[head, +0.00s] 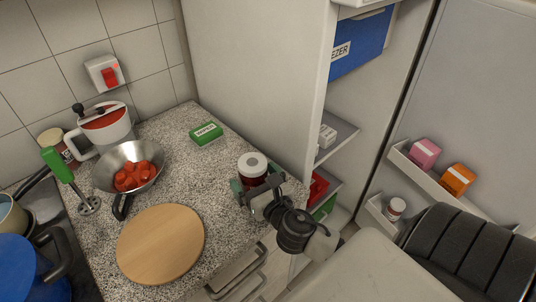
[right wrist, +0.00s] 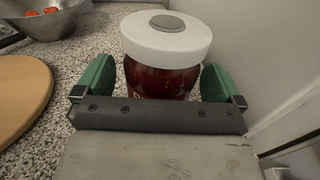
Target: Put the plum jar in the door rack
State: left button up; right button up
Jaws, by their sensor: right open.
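The plum jar (head: 252,164), dark red with a white lid, stands on the speckled counter near its right edge, beside the tall white cabinet side. My right gripper (head: 254,184) is at the jar, with its green fingers open. In the right wrist view the jar (right wrist: 164,60) stands upright between the two fingers, with a grey disc on its lid. Its lower part is hidden behind the gripper's dark bar. The open fridge door at the right has an upper door rack (head: 440,188) and a lower door rack (head: 378,210). My left gripper is not in view.
A green packet (head: 206,133), a round board (head: 161,244) and a metal pan (head: 112,165) are on the counter. The cabinet side (head: 245,70) rises close to the jar.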

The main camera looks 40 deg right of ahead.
jog(key=s+a+b, duration=0.1)
jog(key=s+b, duration=0.1)
jog(key=s, duration=0.9)
jog(key=shift+b, duration=0.4)
jog(key=shift+a, duration=0.1)
